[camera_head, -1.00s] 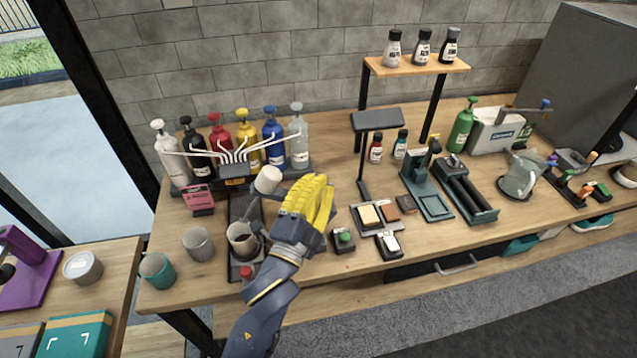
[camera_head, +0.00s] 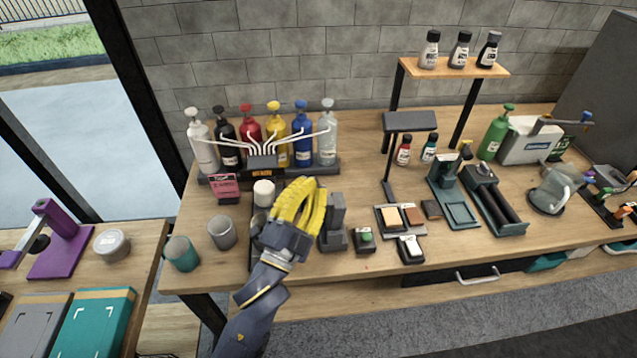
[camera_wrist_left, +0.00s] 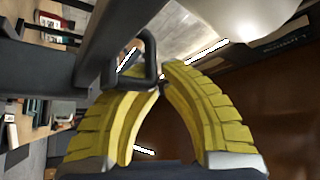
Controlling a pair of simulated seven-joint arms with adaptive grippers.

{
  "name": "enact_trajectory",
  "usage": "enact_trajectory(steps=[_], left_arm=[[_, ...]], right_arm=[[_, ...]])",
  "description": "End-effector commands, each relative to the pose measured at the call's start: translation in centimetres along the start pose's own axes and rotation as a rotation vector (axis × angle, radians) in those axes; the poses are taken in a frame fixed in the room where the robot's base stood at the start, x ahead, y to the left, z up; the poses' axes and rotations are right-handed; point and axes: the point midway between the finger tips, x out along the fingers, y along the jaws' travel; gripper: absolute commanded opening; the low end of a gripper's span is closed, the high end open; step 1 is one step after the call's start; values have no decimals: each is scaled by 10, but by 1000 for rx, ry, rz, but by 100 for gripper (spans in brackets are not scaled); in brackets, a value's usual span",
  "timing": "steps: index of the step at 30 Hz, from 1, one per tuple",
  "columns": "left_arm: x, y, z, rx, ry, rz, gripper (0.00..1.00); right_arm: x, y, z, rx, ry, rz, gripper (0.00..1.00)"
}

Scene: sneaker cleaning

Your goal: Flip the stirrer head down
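The stirrer (camera_head: 264,193) stands on the left part of the bench in the head view. Its white cylindrical head now looks nearly upright over the dark base, above where the metal cup sits. The cup is mostly hidden by my left gripper (camera_head: 312,186). The yellow fingers are right beside the stirrer, on its right. In the left wrist view the curved fingertips (camera_wrist_left: 161,80) come together close to a black loop handle (camera_wrist_left: 148,55). I cannot tell whether they touch it. A white rounded part (camera_wrist_left: 245,18) shows at the upper right there. My right gripper is not in view.
Several pump bottles (camera_head: 302,138) stand in a rack behind the stirrer. A grey cup (camera_head: 222,232) and a teal cup (camera_head: 181,254) stand to its left. A dark upright device (camera_head: 335,222) is close to the gripper's right. Small trays and tools fill the right side.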

Motion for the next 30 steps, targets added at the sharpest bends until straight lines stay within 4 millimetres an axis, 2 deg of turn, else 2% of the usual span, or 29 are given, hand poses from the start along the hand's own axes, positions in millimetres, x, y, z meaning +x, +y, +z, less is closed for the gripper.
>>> enact_trajectory(steps=[12,30], left_arm=[[-14,-7,19,3,-2,1,0],[-15,-6,23,12,-11,6,0]], right_arm=[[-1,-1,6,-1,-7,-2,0],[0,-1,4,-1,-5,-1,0]])
